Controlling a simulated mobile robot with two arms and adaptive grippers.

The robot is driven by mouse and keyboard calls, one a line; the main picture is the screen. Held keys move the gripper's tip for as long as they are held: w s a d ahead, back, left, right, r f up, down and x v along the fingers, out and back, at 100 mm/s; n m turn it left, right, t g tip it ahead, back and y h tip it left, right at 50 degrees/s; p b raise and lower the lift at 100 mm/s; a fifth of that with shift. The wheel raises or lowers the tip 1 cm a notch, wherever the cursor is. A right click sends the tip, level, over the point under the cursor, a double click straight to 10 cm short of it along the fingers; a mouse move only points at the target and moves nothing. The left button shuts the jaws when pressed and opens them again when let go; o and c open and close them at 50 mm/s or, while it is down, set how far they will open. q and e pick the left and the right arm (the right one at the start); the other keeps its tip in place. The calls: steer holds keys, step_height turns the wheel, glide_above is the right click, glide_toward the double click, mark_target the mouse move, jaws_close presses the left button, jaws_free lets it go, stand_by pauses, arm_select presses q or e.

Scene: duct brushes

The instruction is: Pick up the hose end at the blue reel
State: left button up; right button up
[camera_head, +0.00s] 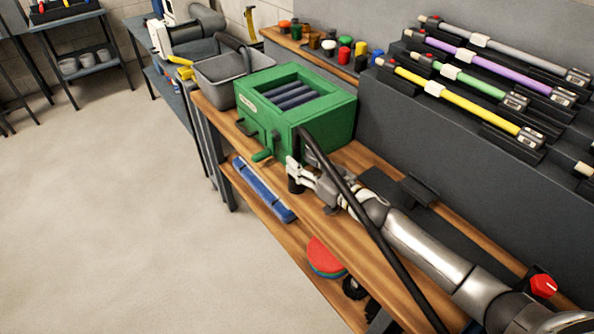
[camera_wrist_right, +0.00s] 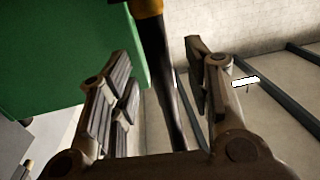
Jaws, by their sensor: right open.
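A black hose (camera_head: 365,222) arches up beside the green box (camera_head: 325,122) and runs down to the lower right, in front of my right arm. My right gripper (camera_head: 295,170) is at the front right corner of the green box, above the wooden bench. In the right wrist view, my open right gripper (camera_wrist_right: 158,85) has a dark, hose-like length (camera_wrist_right: 163,72) between its fingers, with an orange-yellow band (camera_wrist_right: 147,8) at its top. Whether the fingers touch it, I cannot tell. I cannot make out a blue reel. My left gripper is not in view.
Coloured rods, including a yellow one (camera_head: 455,103), rest on a dark rack. A long blue item (camera_head: 262,188) lies on the lower shelf. Open floor (camera_head: 110,220) is at left.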

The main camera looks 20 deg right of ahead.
steer(key=shift+x, duration=1.15)
steer(key=shift+w+a, duration=0.15)
jaws_close()
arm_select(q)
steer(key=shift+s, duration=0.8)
